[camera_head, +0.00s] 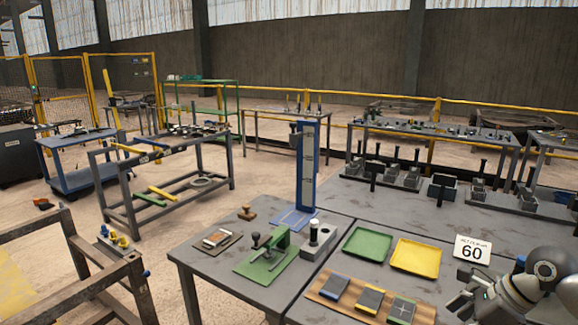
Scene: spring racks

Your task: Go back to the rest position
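My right gripper (470,300) shows at the bottom right, by the right part of the grey workbench (210,272). My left gripper is not in view. On the bench are a green tray (367,243), a yellow tray (416,257) and a wooden board (327,288) with several dark square pieces. A blue upright stand (307,165) and a green press-like fixture (270,255) stand to the left of the trays.
A worn metal frame table (35,240) is at the lower left. A blue cart (75,170) and a grey frame table (165,160) stand behind.

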